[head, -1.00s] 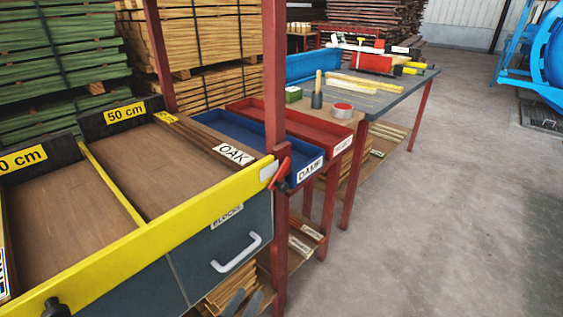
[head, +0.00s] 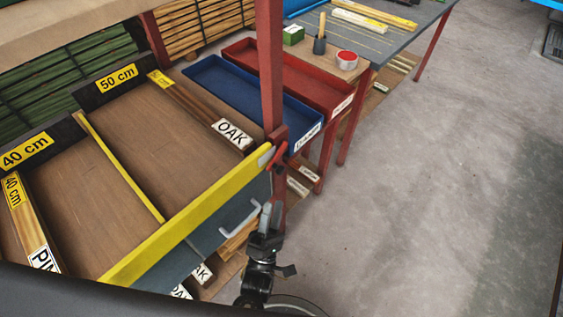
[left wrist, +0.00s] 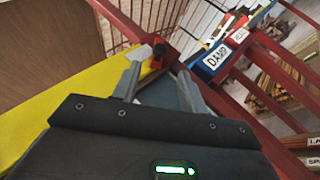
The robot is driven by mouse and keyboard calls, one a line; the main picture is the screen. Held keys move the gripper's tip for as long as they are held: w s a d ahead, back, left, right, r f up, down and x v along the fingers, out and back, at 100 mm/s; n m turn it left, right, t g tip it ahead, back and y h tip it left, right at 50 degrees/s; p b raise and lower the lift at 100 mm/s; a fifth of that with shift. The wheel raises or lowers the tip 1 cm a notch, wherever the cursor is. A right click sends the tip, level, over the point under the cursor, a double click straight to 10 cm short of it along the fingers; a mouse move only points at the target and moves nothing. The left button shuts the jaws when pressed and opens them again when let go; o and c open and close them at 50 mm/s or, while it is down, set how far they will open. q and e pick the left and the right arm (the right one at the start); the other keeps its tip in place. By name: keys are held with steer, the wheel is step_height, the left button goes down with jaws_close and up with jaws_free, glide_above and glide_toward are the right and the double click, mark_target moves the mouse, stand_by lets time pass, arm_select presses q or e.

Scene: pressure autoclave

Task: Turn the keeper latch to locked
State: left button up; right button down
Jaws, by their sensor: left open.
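The keeper latch, a small red lever (head: 277,154), sits on the red post at the right end of the yellow front rail (head: 190,222), beside a pale metal plate (head: 265,156). Its lever looks tilted; whether it is locked I cannot tell. My left gripper (head: 267,213) is open and empty, below and in front of the latch, apart from it. In the left wrist view the red latch (left wrist: 158,55) and pale plate (left wrist: 139,52) lie beyond the open fingertips of the left gripper (left wrist: 158,68). My right gripper is not seen.
A grey drawer front with a white handle (head: 240,219) is close to my left gripper. The red post (head: 272,75) rises behind the latch. A blue tray (head: 240,92) and a red tray (head: 290,75) stand beyond. The floor (head: 430,190) at right is clear.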

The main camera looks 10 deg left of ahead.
mark_target(280, 170)
arm_select(q)
steer(key=shift+p+x, duration=1.95)
steer(key=shift+x, duration=3.4)
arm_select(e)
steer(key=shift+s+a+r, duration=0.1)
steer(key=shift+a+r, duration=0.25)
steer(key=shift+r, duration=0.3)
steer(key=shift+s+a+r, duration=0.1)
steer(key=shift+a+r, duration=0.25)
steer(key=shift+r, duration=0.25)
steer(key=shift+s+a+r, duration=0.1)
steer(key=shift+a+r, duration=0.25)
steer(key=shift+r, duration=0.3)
arm_select(q)
steer(key=shift+c, duration=0.3)
jaws_close()
